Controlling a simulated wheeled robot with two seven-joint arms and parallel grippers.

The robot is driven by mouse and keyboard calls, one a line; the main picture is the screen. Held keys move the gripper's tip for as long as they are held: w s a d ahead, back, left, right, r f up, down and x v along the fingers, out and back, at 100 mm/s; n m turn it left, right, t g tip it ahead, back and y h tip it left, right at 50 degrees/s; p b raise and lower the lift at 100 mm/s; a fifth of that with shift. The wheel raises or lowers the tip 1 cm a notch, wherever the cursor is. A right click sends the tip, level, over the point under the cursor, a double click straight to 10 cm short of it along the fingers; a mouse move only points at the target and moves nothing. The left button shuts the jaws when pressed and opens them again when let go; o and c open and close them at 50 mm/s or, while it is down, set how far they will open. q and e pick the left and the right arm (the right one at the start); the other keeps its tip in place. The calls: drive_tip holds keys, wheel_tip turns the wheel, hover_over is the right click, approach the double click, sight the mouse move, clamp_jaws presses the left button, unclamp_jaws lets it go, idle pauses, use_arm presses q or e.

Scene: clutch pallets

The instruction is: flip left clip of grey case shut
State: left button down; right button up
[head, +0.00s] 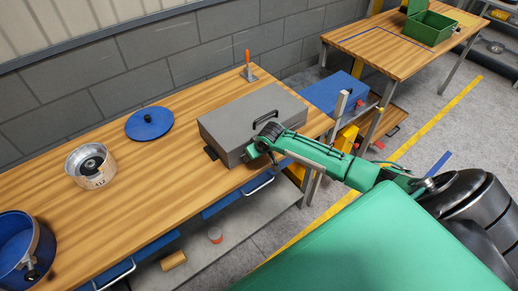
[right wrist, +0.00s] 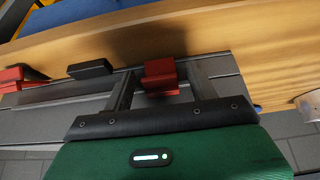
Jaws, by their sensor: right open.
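The grey case (head: 235,122) lies closed on the wooden bench, with a black handle (head: 268,118) on its lid. Another red part (right wrist: 20,78) and a black part (right wrist: 90,68) lie along the same edge. My left gripper is not in view.
A blue disc lid (head: 149,123), a metal pot (head: 90,165) and a blue pot (head: 22,250) stand on the bench to the left. An orange-handled toggle clamp (head: 248,68) stands behind the case. A blue box (head: 335,90) is to its right.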

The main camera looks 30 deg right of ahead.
drive_tip(key=b+v, duration=0.3)
drive_tip(key=v, duration=1)
drive_tip(key=shift+r, duration=0.15)
drive_tip(key=shift+s, duration=0.1)
